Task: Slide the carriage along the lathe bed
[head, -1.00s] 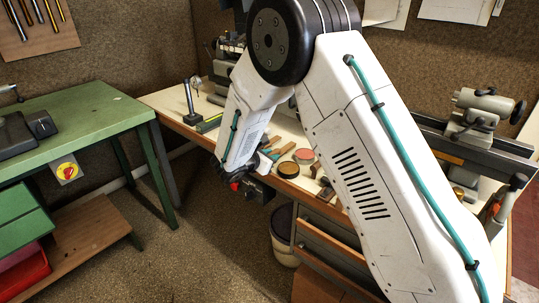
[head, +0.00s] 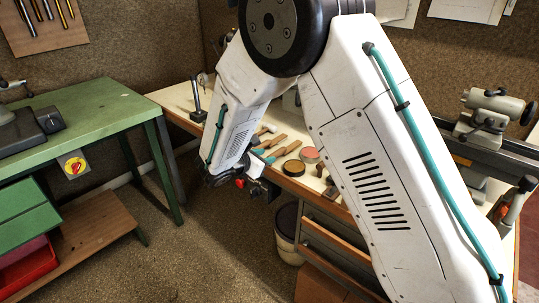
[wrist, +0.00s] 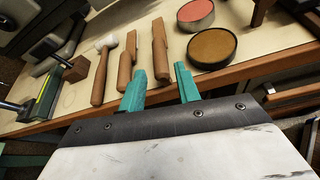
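The grey lathe bed (head: 455,145) runs along the back of the bench and shows to the right of my arm. A tailstock-like unit (head: 490,112) with a dark knob sits on it. My arm covers the middle of the lathe, and I cannot make out the carriage for certain. Grey machine parts (wrist: 45,40) show at the upper left of the wrist view; I cannot tell which parts they are. My gripper (wrist: 160,86) has two teal fingers standing apart with nothing between them. It is at the bench's front edge, away from the bed; it also shows in the head view (head: 265,156).
Wooden-handled tools (wrist: 160,50), a white-headed mallet (wrist: 104,72), a brown round tin (wrist: 212,48) and a red round tin (wrist: 196,14) lie on the bench near my fingers. A bin (head: 286,225) and drawers (head: 330,240) stand below. A green table (head: 90,125) stands left.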

